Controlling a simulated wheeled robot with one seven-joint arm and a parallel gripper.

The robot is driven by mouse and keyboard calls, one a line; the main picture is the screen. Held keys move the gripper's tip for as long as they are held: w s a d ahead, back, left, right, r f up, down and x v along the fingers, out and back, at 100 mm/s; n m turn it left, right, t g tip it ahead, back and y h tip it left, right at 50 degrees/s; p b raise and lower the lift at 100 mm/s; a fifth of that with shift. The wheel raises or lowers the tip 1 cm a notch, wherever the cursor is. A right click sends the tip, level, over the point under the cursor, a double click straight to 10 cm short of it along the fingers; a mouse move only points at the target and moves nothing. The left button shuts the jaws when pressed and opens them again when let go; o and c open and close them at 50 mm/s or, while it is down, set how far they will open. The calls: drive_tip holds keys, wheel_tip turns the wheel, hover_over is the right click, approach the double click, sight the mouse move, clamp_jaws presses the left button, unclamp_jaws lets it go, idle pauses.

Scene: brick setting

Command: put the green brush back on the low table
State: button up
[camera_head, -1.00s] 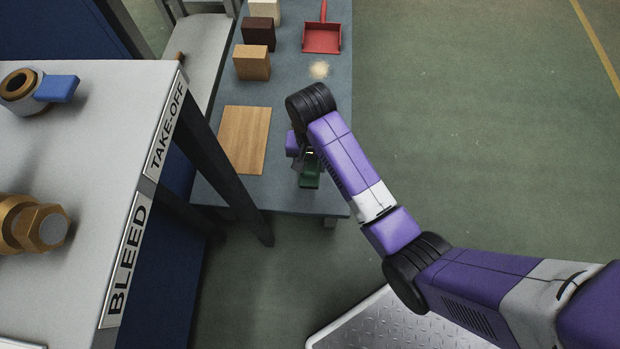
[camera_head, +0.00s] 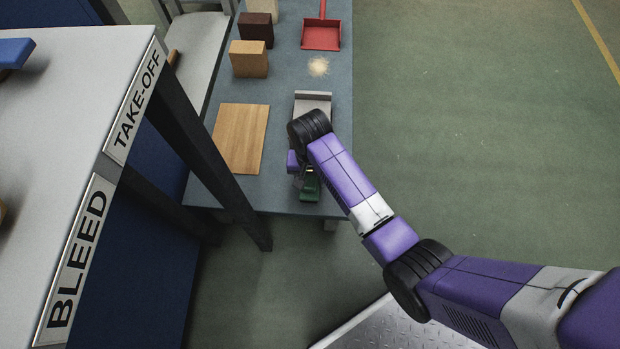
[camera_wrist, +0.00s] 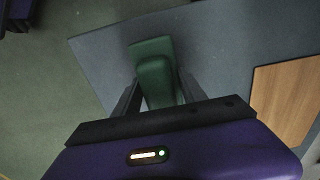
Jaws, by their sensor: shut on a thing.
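The green brush (camera_head: 310,189) is at the near end of the low table (camera_head: 236,190), partly hidden by my wrist in the head view. My gripper (camera_wrist: 157,88) is shut on the brush (camera_wrist: 152,49), which shows between its two dark fingers in the wrist view. The brush is over the blue-grey table top, near its front edge. I cannot tell whether it touches the top.
A wooden board (camera_head: 241,138) lies left of my gripper. A grey block-like thing (camera_head: 313,102) is just behind my wrist. Several blocks, a red dustpan (camera_head: 321,34) and a pale powder patch (camera_head: 318,66) are farther back. A labelled bench (camera_head: 75,120) stands left.

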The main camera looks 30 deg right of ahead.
drive_tip(key=shift+f, duration=0.15)
drive_tip(key=o, duration=1.2)
wheel_tip(320, 180, up, 12)
drive_tip(key=p, duration=0.5)
